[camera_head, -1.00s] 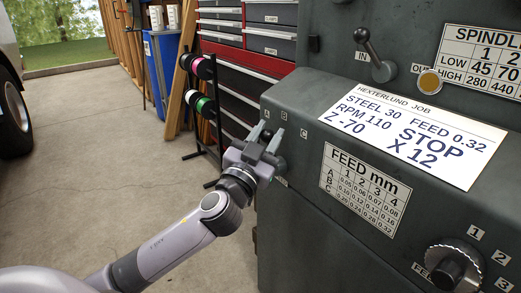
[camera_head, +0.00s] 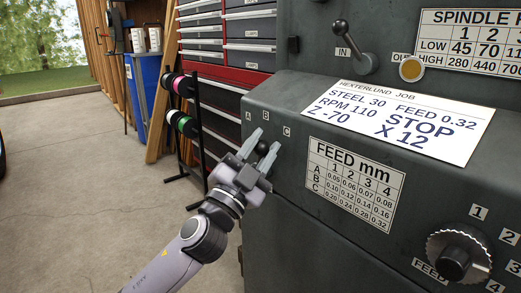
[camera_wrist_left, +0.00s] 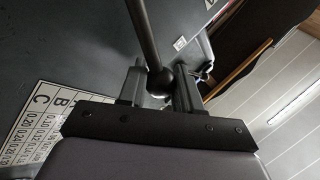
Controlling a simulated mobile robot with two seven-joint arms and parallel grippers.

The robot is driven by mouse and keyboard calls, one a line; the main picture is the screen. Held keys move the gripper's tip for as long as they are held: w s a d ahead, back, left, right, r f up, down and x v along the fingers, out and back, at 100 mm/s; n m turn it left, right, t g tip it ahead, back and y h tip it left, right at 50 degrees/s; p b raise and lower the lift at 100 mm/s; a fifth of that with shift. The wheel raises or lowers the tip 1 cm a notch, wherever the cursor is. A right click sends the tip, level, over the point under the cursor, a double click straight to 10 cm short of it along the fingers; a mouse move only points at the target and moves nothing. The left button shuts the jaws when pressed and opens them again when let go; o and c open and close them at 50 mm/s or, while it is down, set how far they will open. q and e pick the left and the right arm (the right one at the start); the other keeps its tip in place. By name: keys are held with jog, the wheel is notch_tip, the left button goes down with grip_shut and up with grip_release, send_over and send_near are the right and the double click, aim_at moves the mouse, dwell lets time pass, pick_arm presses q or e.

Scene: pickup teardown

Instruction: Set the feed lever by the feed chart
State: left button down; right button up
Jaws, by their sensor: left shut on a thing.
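My left gripper (camera_head: 261,152) is shut on the dark ball knob (camera_head: 262,148) of the feed lever, on the machine's left front face. The letters A, B and C are marked above it; the knob sits below B, left of C. In the left wrist view the lever's rod (camera_wrist_left: 143,35) runs up from the ball (camera_wrist_left: 161,81), between the fingers. The feed chart (camera_head: 353,184) lists rows A to C and columns 1 to 4; 0.32 is at C, 4. The job card (camera_head: 400,119) reads FEED 0.32. The round feed dial (camera_head: 458,257) has numbers around it. My right gripper is not visible.
A spool rack (camera_head: 200,130) and red-and-grey drawer cabinet (camera_head: 225,75) stand behind my left arm. The floor (camera_head: 80,190) at left is open.

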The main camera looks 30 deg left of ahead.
pick_arm(q)
jog(key=shift+d+f, duration=0.1)
jog(key=c, duration=0.8)
grip_release()
jog(key=shift+s, duration=0.1)
jog(key=shift+s+f, duration=0.35)
jog(key=shift+s, duration=0.15)
jog(key=v, duration=0.4)
jog(key=shift+b, duration=0.4)
jog(key=shift+v, duration=0.95)
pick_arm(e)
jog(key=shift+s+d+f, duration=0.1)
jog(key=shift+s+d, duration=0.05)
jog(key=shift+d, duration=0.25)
pick_arm(q)
jog(key=shift+r, duration=0.1)
